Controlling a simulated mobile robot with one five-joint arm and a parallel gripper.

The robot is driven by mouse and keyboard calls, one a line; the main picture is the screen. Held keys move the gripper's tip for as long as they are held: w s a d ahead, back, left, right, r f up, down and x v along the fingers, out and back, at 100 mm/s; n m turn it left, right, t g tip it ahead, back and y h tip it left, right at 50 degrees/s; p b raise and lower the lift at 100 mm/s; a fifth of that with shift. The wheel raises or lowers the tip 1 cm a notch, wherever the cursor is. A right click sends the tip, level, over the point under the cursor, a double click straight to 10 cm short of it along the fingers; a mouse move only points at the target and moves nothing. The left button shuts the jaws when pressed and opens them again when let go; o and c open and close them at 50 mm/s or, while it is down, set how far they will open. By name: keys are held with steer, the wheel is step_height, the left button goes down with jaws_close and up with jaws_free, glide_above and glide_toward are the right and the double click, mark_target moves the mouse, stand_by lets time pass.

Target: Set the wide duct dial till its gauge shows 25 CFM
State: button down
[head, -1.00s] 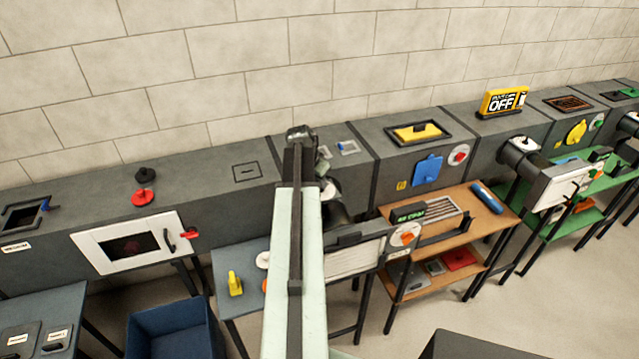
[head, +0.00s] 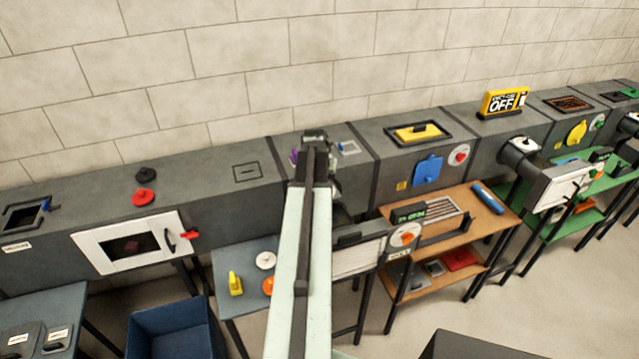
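A white dial with an orange pointer (head: 405,236) is on the end of a wide duct branch (head: 360,256), right of my arm. A small black gauge with green digits (head: 408,213) stands just above the dial; its digits are too small to read surely. My gripper (head: 313,138) is at the far end of my raised arm, over the main duct, left of and beyond the dial and apart from it. The arm hides its fingers, so I cannot tell whether it is open or shut. The arm also hides part of the duct behind it.
A second dial with a red pointer (head: 458,155) is on the main duct beside a blue plate (head: 428,170). A brown shelf table (head: 470,215) stands right of the branch. A blue table (head: 235,310) with a yellow piece (head: 235,284) and a blue bin (head: 172,330) are left.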

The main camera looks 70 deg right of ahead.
steer(key=shift+s+d, duration=0.1)
steer(key=shift+d, duration=0.05)
steer(key=c, duration=1.5)
jaws_free()
steer(key=p+v, duration=0.7)
steer(key=shift+r, duration=0.35)
steer(key=shift+a, duration=0.25)
